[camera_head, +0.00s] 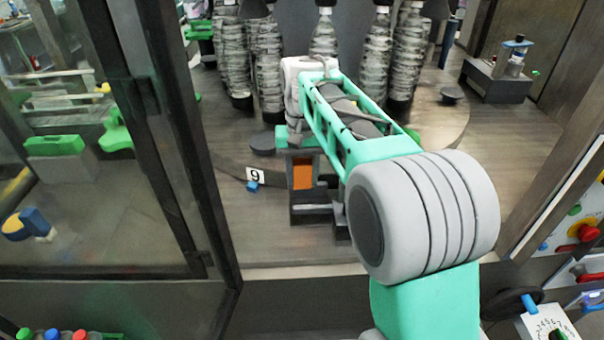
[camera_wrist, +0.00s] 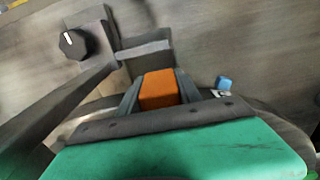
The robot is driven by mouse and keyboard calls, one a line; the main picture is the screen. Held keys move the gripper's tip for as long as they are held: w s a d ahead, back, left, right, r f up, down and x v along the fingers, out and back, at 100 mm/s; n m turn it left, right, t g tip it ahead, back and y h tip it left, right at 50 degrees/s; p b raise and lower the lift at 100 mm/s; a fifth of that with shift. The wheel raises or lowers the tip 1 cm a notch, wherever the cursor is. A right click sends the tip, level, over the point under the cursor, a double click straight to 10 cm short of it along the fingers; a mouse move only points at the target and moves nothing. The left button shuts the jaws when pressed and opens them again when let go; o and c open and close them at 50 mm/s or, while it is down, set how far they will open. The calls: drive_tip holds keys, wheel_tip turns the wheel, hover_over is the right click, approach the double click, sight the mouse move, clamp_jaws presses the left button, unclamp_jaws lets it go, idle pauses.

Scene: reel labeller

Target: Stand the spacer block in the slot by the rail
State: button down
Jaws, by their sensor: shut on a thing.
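The spacer block (camera_head: 303,173) is orange and stands upright in the head view. It also shows in the wrist view (camera_wrist: 159,90), between the two grey fingers. My gripper (camera_wrist: 158,92) is shut on the block. In the head view, my gripper (camera_head: 302,160) reaches down over the block from above. A dark grey fixture (camera_head: 312,205) lies directly below the block, and its grey ledge (camera_wrist: 144,50) shows just beyond the block in the wrist view. I cannot tell which part of it is the slot or the rail, or whether the block's bottom touches it.
A plate marked 9 (camera_head: 256,175) with a blue piece (camera_head: 252,186) is left of the fixture. Several wrapped reel stacks (camera_head: 268,65) stand behind. A control panel (camera_head: 580,235) is at right. The bench right of the fixture is partly hidden by my arm.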

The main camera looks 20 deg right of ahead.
sight(303, 187)
drive_tip(key=shift+f+b, duration=1.5)
drive_tip(key=shift+f, duration=1.1)
drive_tip(key=shift+s+r+p, duration=0.15)
drive_tip(key=shift+r+p, duration=0.2)
drive_tip(key=shift+f, duration=0.15)
drive_tip(key=shift+f, duration=0.25)
drive_tip(key=shift+r, duration=0.1)
drive_tip(key=shift+w+r+p, duration=0.2)
drive_tip(key=shift+r+p, duration=0.1)
drive_tip(key=shift+f, duration=0.15)
